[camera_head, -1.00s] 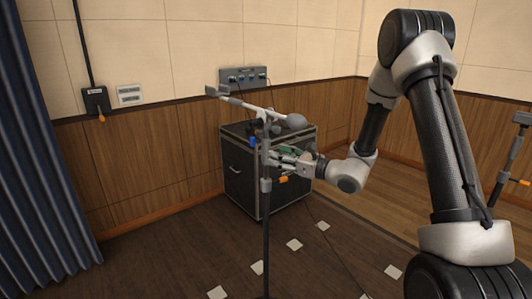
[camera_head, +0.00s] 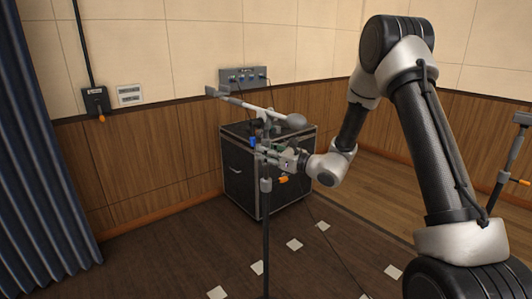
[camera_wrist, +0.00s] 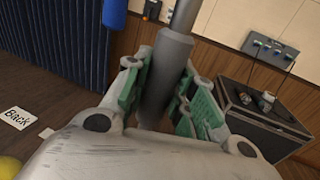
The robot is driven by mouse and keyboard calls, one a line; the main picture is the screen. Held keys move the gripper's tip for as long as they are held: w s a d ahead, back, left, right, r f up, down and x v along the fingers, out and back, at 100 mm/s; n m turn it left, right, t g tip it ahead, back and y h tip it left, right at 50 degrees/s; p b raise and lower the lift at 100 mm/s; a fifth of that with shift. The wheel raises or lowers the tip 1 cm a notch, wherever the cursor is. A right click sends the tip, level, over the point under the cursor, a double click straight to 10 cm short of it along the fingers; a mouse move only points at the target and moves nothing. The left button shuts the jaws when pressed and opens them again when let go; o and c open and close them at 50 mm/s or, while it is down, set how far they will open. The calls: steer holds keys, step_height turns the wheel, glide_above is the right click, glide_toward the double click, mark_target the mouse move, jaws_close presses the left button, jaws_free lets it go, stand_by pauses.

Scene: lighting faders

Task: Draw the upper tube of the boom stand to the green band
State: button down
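The boom stand (camera_head: 266,225) stands upright before a black case, its slanted boom (camera_head: 245,103) on top with a grey rounded end at the right. A thick dark-grey section of the stand (camera_wrist: 166,75) rises between my fingers in the wrist view, with a thinner, lighter upper tube (camera_wrist: 185,14) above it. My gripper (camera_head: 264,150) is at the stand below the boom, coming from the right. It also shows in the wrist view (camera_wrist: 162,105), its green-padded fingers either side of the thick section, apparently open around it. I cannot make out the green band on the tube.
The black case (camera_head: 240,180) is close behind the stand. A wall panel (camera_head: 243,78) hangs above it. A blue part (camera_wrist: 115,12) hangs beside the tube. Another stand (camera_head: 510,160) is at the far right. White floor marks (camera_head: 294,244) lie on open floor.

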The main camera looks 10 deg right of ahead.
step_height(320, 180, up, 15)
steer(key=shift+r, duration=0.2)
stand_by(0.4)
steer(key=c, duration=1.2)
jaws_free()
steer(key=shift+o, duration=0.2)
steer(key=shift+f, duration=0.1)
steer(key=shift+d, duration=0.1)
steer(key=shift+s+d, duration=0.25)
steer(key=shift+d, duration=0.05)
steer(key=v, duration=1.1)
